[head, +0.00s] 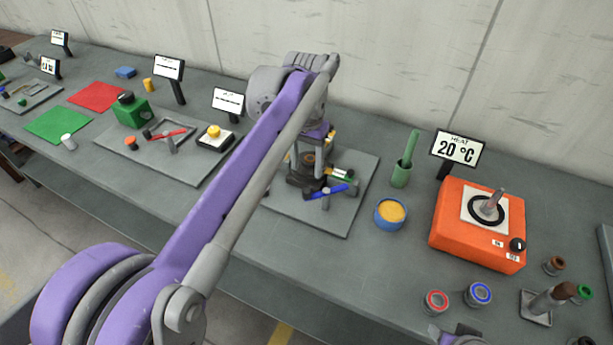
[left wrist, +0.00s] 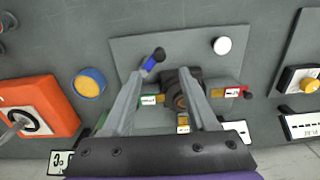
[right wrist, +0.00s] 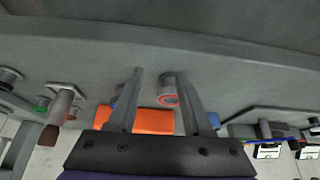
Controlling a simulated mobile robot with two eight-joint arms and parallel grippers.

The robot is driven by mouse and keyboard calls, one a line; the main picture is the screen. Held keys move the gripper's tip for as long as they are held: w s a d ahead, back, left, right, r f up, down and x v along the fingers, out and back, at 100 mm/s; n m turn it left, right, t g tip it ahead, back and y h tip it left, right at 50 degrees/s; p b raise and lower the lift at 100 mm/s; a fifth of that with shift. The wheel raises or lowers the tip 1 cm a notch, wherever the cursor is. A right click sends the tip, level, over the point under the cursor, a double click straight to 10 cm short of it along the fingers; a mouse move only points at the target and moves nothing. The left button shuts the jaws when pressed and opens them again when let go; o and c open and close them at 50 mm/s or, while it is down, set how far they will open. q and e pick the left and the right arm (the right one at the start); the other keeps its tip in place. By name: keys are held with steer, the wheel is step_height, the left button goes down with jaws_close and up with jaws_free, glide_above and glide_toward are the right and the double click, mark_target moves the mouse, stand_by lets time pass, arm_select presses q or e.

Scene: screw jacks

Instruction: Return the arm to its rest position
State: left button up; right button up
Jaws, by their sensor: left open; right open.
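My left arm (head: 250,165), purple and grey, reaches across the head view. Its gripper (head: 310,165) is over the screw jack station, a grey plate (head: 335,222) with a dark jack body and a blue-handled bar (head: 327,191). In the left wrist view the open fingers (left wrist: 162,78) point down toward the plate, with the dark jack (left wrist: 182,92) near the right finger and nothing visibly held. Whether the fingers touch the jack is unclear. My right gripper (right wrist: 160,80) is open and empty in its wrist view; only a bit of it (head: 460,337) shows in the head view.
Right of the jack stand a blue cup (head: 391,213), a green holder (head: 401,172), and an orange heater (head: 480,222) with a 20 °C sign (head: 457,149). Red-ringed (head: 436,301) and blue-ringed (head: 479,293) pots sit in front. A second plate (head: 180,165) with a red-handled bar lies left.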

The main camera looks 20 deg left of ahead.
arm_select(q)
step_height(320, 180, up, 2)
steer(key=shift+r, duration=0.2)
stand_by(0.4)
steer(key=s+d+f+t, duration=0.1)
steer(key=s+f+t, duration=0.1)
steer(key=s+f, duration=0.3)
steer(key=s+d+f+t, duration=0.1)
steer(key=s+f, duration=0.5)
steer(key=s, duration=0.2)
steer(key=s+d+f+t, duration=0.1)
steer(key=s+f+t, duration=0.1)
steer(key=s+f, duration=0.3)
steer(key=shift+s+f+n+t, duration=0.25)
steer(key=shift+s+n+t, duration=0.05)
steer(key=shift+s, duration=0.4)
